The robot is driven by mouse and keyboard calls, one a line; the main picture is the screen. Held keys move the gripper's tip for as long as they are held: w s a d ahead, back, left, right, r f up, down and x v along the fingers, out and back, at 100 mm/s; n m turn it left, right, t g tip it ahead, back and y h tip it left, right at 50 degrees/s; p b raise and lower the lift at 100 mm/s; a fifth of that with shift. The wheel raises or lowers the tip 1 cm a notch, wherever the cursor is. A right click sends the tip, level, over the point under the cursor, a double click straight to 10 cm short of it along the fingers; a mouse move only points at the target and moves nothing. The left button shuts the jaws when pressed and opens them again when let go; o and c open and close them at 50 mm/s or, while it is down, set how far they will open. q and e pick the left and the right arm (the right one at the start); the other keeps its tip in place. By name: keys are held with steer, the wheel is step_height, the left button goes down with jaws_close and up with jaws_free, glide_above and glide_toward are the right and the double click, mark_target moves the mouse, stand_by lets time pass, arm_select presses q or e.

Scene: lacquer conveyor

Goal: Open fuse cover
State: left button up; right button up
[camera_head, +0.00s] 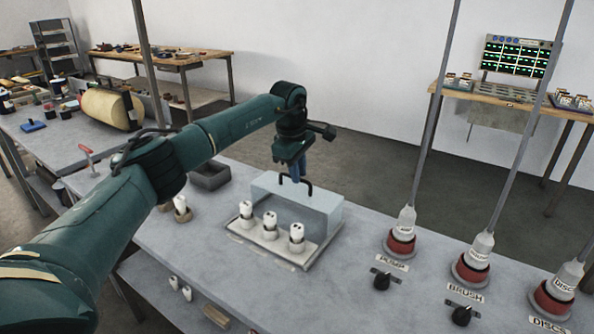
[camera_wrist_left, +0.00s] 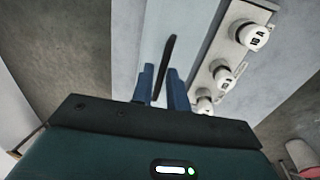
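The fuse cover (camera_head: 325,204) is a pale, see-through box with a black handle on top. It sits on a light base plate (camera_head: 272,248) on the grey bench. My left gripper (camera_head: 297,176) points down at the handle. In the left wrist view its blue fingers (camera_wrist_left: 162,90) are apart, with the black handle (camera_wrist_left: 169,56) between them at a slant and a narrow gap. The fuses also show there at right (camera_wrist_left: 222,75). My right gripper is not in view.
A white fuse in a round holder (camera_head: 181,208) and a dark grey bin (camera_head: 208,175) stand left of the cover. Red-based plugs (camera_head: 401,240) with poles and black knobs (camera_head: 382,281) stand at right. Bare bench lies between the cover and plugs.

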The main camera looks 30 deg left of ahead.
mark_target(292, 197)
arm_select(q)
steer(key=shift+o, duration=1.4)
steer(key=v, duration=1.3)
